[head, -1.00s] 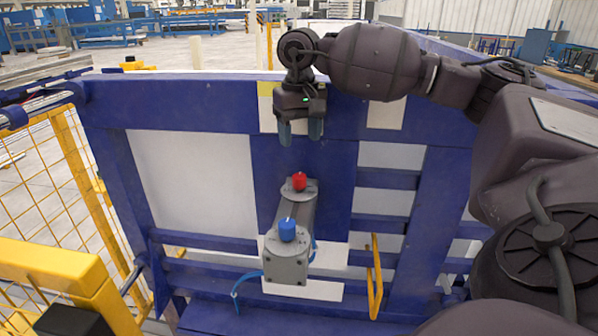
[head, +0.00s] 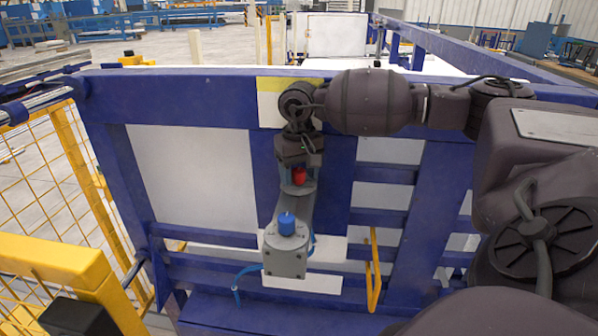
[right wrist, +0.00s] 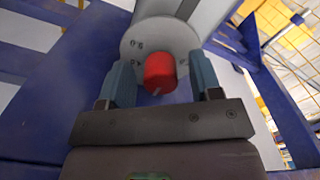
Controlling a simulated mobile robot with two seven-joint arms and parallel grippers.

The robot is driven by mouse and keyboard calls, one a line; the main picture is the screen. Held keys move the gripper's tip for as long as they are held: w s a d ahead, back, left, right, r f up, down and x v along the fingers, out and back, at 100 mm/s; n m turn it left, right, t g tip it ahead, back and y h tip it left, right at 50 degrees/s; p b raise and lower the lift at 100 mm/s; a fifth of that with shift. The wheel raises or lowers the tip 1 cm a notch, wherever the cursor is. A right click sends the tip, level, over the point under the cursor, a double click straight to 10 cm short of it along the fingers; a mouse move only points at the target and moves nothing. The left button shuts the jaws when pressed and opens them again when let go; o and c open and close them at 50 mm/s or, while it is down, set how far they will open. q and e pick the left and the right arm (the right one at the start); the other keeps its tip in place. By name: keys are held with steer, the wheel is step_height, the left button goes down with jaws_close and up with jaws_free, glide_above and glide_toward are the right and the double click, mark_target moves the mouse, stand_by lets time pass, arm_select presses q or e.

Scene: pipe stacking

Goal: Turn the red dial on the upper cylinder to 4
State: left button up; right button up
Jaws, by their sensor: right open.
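The red dial (head: 299,175) sits on the end face of the upper grey cylinder (head: 297,205). In the right wrist view the red dial (right wrist: 160,72) shows between the two blue-grey fingers, with a light mark on its edge. My right gripper (head: 298,182) points down over the dial in the head view. In the right wrist view the right gripper (right wrist: 162,80) is open, one finger on each side of the dial, with gaps visible. The numbers around the dial are too small to read. My left gripper is not in view.
A blue dial (head: 287,224) sits on the grey block (head: 286,258) at the lower end of the cylinder. A blue frame (head: 170,98) with white panels stands behind. A yellow handle (head: 374,270) is at the right, and a yellow fence (head: 60,262) at the left.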

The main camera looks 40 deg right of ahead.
steer(key=c, duration=0.9)
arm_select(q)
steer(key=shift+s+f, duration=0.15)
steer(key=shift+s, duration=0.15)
arm_select(e)
steer(key=shift+c, duration=0.2)
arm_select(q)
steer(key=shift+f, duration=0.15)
arm_select(e)
steer(key=shift+m, duration=0.3)
steer(key=shift+m+b, duration=0.55)
steer(key=shift+m, duration=0.35)
steer(key=m+b, duration=0.1)
steer(key=m, duration=0.2)
steer(key=m+b, duration=0.1)
steer(key=m, duration=0.2)
steer(key=shift+m, duration=0.4)
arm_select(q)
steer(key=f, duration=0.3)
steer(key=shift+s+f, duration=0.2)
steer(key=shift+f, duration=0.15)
arm_select(e)
steer(key=shift+w+r+m, duration=0.1)
steer(key=shift+m, duration=0.2)
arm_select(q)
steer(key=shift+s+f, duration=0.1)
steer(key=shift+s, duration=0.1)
